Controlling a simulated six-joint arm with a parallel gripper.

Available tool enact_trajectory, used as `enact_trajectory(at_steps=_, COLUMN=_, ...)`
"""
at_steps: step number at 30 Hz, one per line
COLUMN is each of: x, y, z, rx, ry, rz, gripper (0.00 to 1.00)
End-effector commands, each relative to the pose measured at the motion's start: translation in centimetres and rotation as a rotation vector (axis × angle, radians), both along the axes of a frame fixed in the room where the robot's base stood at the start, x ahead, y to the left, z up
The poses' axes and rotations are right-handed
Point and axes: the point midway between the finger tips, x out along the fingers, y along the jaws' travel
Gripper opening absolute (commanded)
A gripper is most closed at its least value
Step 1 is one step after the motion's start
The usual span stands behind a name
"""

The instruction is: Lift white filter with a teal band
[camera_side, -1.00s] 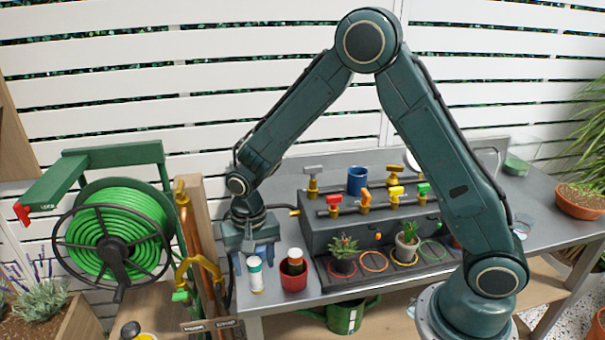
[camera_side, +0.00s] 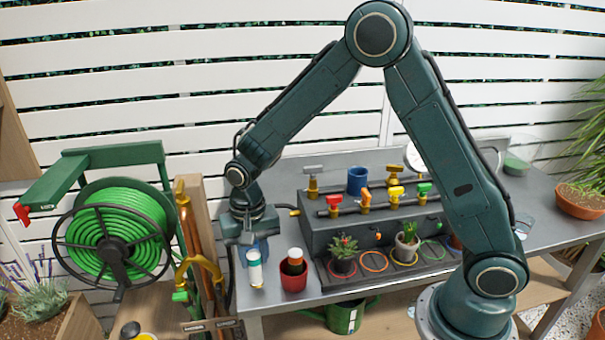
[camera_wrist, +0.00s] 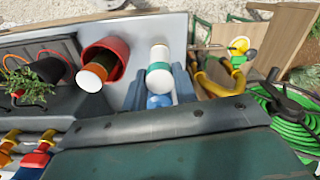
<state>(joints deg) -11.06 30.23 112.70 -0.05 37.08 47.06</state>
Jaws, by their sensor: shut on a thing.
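The white filter with a teal band (camera_side: 255,270) is upright near the left front edge of the grey bench. In the wrist view the filter (camera_wrist: 160,56) stands between the two blue fingers of my gripper (camera_wrist: 160,78). My gripper (camera_side: 256,252) is shut on the filter, with a finger on either side near its teal band. The filter looks slightly raised, but I cannot see clearly whether its lower end is clear of the bench. The fingers are partly hidden behind the filter in the side view.
A red pot (camera_side: 292,282) holding a white filter with an orange band (camera_side: 295,262) is close on the right. Potted plants stand farther right before the valve block (camera_side: 330,230). Copper pipes (camera_side: 192,245) and a green hose reel (camera_side: 112,240) are on the left.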

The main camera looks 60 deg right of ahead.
Motion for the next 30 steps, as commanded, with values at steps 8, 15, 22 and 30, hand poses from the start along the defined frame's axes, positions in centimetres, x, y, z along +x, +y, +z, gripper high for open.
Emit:
enact_trajectory(at_steps=8, x=0.1, y=0.0, z=4.9, rx=0.001, ry=-0.007, rz=0.0, gripper=0.0)
enact_trajectory(at_steps=15, x=0.1, y=0.0, z=10.2, rx=0.002, ry=-0.008, rz=0.0, gripper=0.0)
enact_trajectory(at_steps=22, x=0.1, y=0.0, z=14.7, rx=0.001, ry=-0.006, rz=0.0, gripper=0.0)
enact_trajectory(at_steps=30, x=0.0, y=0.0, z=17.6, rx=0.0, ry=-0.003, rz=0.0, gripper=0.0)
